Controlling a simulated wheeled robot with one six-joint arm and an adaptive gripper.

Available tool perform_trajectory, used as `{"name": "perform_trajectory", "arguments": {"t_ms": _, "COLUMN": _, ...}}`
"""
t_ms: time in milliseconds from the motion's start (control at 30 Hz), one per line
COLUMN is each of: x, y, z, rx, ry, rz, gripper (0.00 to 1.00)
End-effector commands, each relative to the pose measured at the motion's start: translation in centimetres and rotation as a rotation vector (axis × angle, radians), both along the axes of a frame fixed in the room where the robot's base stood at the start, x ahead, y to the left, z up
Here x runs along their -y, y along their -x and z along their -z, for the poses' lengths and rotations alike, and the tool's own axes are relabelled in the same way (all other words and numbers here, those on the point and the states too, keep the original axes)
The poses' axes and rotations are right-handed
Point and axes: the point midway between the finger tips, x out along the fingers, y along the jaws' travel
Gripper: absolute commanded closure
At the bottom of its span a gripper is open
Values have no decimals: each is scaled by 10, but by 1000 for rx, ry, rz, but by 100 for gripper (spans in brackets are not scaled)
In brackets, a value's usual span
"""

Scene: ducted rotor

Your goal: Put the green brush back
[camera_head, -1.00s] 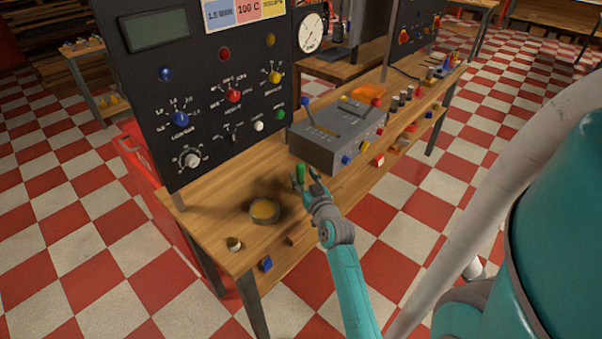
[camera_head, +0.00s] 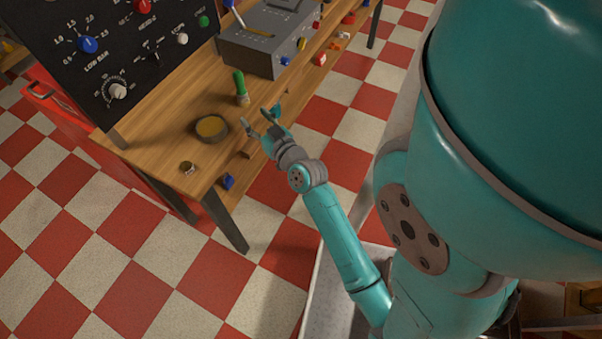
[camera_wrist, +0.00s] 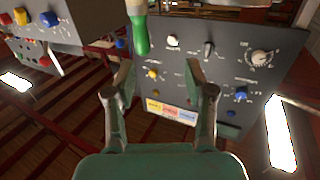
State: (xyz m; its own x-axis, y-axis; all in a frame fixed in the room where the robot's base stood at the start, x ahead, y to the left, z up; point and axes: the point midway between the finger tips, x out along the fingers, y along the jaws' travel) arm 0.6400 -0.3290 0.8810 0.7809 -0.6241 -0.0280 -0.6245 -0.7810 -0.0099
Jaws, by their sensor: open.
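The green brush (camera_head: 239,84) stands upright on the wooden workbench, between a round dish and a grey box. Its green handle points up, and its lighter lower end meets the bench top. My gripper (camera_head: 262,117) is open and empty, in front of the brush toward the bench's front edge, with a gap between them. In the wrist view the brush (camera_wrist: 140,32) shows at the top, beyond and to the left of the middle of my open fingers (camera_wrist: 159,76).
The round dish (camera_head: 211,128) with yellowish contents sits left of my gripper. The grey box (camera_head: 262,45) is behind the brush. A dark control panel (camera_head: 110,50) rises at the back left.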

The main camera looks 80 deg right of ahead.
Motion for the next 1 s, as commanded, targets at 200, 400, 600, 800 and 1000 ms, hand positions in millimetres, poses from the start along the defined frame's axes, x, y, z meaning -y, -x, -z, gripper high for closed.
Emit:
{"name": "perform_trajectory", "arguments": {"t_ms": 200, "x": -107, "y": 21, "z": 34, "rx": -56, "ry": -55, "rz": -109, "gripper": 46}}
{"name": "perform_trajectory", "arguments": {"t_ms": 400, "x": -189, "y": 60, "z": 46, "rx": -106, "ry": -79, "rz": -222, "gripper": 46}}
{"name": "perform_trajectory", "arguments": {"t_ms": 600, "x": -253, "y": 111, "z": 41, "rx": -155, "ry": -85, "rz": -354, "gripper": 46}}
{"name": "perform_trajectory", "arguments": {"t_ms": 800, "x": -299, "y": 164, "z": 24, "rx": -200, "ry": -82, "rz": -504, "gripper": 46}}
{"name": "perform_trajectory", "arguments": {"t_ms": 1000, "x": -322, "y": 202, "z": 4, "rx": -229, "ry": -75, "rz": -627, "gripper": 46}}
